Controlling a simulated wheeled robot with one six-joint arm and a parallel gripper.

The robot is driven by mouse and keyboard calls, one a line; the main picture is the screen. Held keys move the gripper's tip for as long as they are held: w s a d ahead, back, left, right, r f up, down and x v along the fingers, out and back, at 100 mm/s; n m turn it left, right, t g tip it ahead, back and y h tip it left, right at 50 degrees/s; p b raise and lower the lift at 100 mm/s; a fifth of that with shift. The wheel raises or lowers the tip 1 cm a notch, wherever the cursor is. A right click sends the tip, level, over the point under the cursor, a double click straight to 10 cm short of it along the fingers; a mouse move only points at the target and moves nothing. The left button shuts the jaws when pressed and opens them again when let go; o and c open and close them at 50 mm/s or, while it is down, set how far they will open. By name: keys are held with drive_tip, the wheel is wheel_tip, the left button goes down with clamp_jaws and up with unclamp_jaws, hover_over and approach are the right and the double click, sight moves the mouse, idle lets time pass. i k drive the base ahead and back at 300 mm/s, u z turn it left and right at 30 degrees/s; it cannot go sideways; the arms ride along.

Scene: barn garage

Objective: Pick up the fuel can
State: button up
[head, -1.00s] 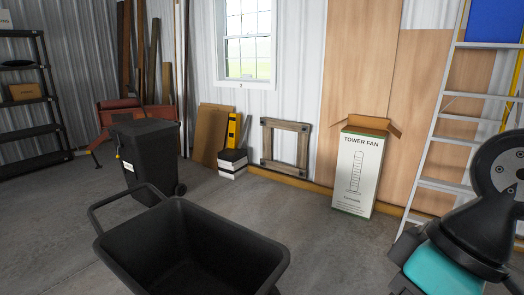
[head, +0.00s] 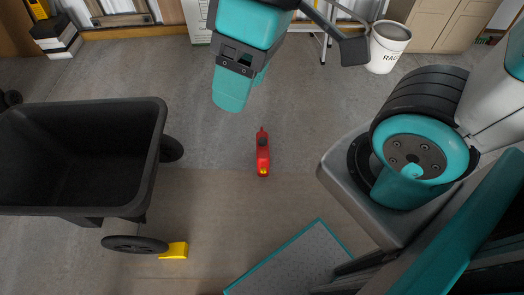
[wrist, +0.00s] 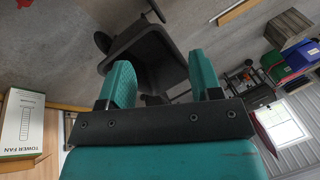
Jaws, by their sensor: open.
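A black wheelbarrow (head: 75,150) stands to the left, with a yellow block (head: 174,250) by its wheel. A white bucket marked RAG (head: 386,48) stands upper right. The floor around the can is clear. A tower fan box (wrist: 22,122) shows in the wrist view.

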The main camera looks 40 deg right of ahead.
sight(263, 153)
drive_tip(key=k, duration=1.3)
drive_tip(key=z, duration=0.45)
drive_tip(key=i, duration=1.5)
drive_tip(key=u, duration=0.6)
drive_tip(key=i, duration=0.45)
drive_tip(key=u, duration=0.35)
